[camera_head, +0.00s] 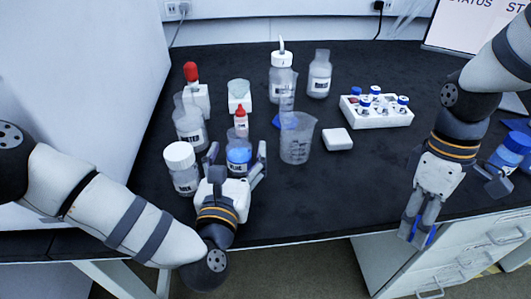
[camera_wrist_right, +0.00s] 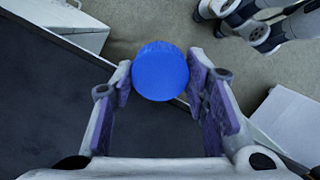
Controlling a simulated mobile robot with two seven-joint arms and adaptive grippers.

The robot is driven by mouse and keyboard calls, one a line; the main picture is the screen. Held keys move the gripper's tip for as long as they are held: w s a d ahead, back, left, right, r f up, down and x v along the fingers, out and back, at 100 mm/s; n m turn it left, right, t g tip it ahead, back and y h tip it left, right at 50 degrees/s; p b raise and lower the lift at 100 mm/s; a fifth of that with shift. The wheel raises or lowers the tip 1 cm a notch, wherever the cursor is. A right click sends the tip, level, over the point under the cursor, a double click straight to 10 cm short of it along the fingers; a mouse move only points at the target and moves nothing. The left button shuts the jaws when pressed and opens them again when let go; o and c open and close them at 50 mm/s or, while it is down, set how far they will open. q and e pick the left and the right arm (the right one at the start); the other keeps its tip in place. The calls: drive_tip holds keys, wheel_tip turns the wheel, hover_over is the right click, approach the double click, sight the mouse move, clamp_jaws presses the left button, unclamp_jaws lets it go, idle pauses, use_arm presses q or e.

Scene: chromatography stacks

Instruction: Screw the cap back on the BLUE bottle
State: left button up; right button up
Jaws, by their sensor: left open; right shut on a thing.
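The blue cap (camera_wrist_right: 160,70) is between the fingertips of my right gripper (camera_wrist_right: 160,80), which is shut on it. In the head view my right gripper (camera_head: 418,238) points down beyond the front edge of the table at the right, with a bit of blue at its tips. A small bottle with a blue band (camera_head: 238,157) stands on the table at the left centre. My left gripper (camera_head: 237,150) is open, with one finger on each side of this bottle. Its palm hides the bottle's lower part. I cannot tell whether the fingers touch it.
A white-capped jar (camera_head: 182,168) stands left of my left gripper; a red-tipped bottle (camera_head: 241,122) is just behind. A beaker (camera_head: 297,140) stands to the right. A white vial rack (camera_head: 376,115) is further back. The front centre table is clear.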

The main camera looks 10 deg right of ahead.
use_arm(q)
drive_tip(key=shift+x, duration=1.05)
use_arm(e)
drive_tip(key=shift+f, duration=0.1)
use_arm(q)
drive_tip(key=c, duration=1.4)
drive_tip(key=shift+r, duration=0.2)
